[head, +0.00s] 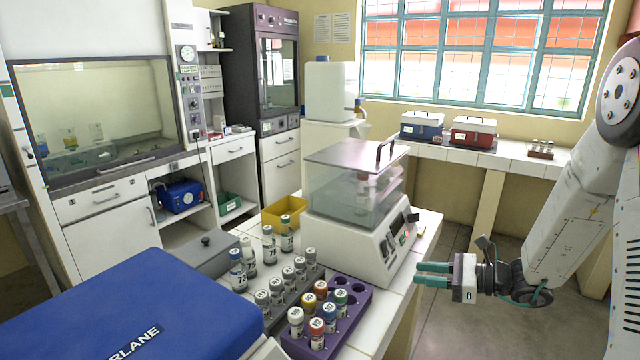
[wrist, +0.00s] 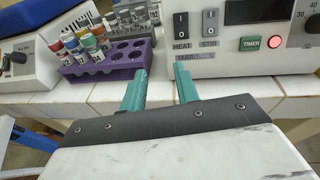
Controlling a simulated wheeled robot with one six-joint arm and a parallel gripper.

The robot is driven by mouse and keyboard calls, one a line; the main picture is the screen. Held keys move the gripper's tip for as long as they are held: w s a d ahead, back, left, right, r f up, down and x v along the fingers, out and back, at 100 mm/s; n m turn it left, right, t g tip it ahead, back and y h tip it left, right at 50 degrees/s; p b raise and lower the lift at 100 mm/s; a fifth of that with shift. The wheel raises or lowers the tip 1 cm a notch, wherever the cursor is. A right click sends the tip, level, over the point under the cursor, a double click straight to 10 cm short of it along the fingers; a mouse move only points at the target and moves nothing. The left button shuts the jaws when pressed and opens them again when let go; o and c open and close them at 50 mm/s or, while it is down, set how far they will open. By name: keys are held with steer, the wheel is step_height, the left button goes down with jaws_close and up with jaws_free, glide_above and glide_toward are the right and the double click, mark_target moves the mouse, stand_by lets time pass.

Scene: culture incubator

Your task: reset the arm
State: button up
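My gripper (head: 433,274) is at the right in the head view, held out over the floor beside the bench's right edge. Its two green fingers point left toward the bench. In the wrist view my gripper (wrist: 162,84) shows its fingers apart with nothing between them. Beyond the fingertips are the front of a white machine (wrist: 236,60) and a purple rack (wrist: 110,66). The fingers appear clear of both. My arm reaches down from the upper right in the head view.
The tiled bench (head: 412,262) holds the machine with a clear lid (head: 345,168), the purple rack (head: 356,304) with several capped vials, a grey rack of vials and a blue-lidded device (head: 150,310). A window bench with two boxes stands behind. Floor (head: 455,325) is open below my gripper.

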steer(key=s+a+r+n+g+h, duration=0.25)
steer(key=s+n+g, duration=0.25)
steer(key=s+n, duration=0.3)
steer(key=s+a+r+n+g+h, duration=0.25)
steer(key=s+n+g, duration=0.25)
steer(key=s, duration=0.5)
steer(key=s+d+r+n+t+h, duration=0.3)
steer(key=s+r+n+h, duration=0.5)
steer(key=s, duration=0.5)
step_height(320, 180, up, 2)
steer(key=shift+r+n+t+h, duration=0.1)
steer(key=shift+n+t+h, duration=0.3)
steer(key=shift+n, duration=0.7)
